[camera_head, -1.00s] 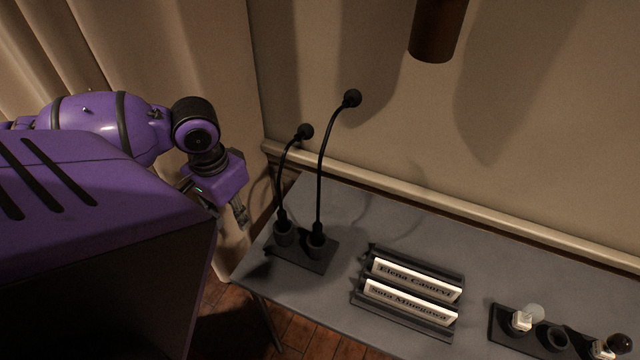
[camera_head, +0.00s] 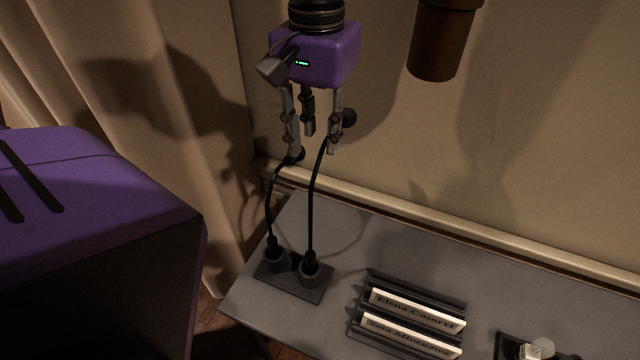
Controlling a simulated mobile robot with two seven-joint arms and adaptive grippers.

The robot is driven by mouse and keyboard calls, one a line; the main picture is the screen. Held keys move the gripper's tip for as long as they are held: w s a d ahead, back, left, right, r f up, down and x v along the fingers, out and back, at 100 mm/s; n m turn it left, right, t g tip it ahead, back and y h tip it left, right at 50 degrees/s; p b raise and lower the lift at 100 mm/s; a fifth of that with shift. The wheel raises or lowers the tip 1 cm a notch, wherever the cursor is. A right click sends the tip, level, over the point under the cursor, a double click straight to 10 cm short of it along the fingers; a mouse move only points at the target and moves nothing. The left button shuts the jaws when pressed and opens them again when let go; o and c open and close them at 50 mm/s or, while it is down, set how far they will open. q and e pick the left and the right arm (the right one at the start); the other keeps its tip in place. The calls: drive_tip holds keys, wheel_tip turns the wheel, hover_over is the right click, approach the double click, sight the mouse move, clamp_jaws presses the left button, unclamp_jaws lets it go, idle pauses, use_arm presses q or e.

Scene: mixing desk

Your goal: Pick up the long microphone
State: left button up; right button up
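The long microphone (camera_head: 311,205) is a tall thin black gooseneck, standing upright in the right socket of a dark holder (camera_head: 295,287) on the grey desk. Its round head (camera_head: 349,117) shows just right of my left gripper's right finger. The short microphone (camera_head: 270,205) stands in the left socket; its head is partly hidden by the left finger. My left gripper (camera_head: 312,152) points down above the holder, with its fingers spread and nothing held between them. The fingertips overlap the upper stems in this view; I cannot tell whether they touch. My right gripper is not in view.
A dark rack with two white name plates (camera_head: 410,315) lies right of the holder on the desk (camera_head: 520,285). Another dark holder (camera_head: 512,347) with small items is at the bottom right. A brown cylinder (camera_head: 440,45) hangs in front of the wall. A curtain is at left.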

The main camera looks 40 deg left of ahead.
sight(320, 154)
use_arm(q)
drive_tip(key=f, duration=0.5)
drive_tip(key=shift+d+f, duration=0.1)
drive_tip(key=shift+d, duration=0.1)
drive_tip(key=shift+c, duration=0.5)
clamp_jaws()
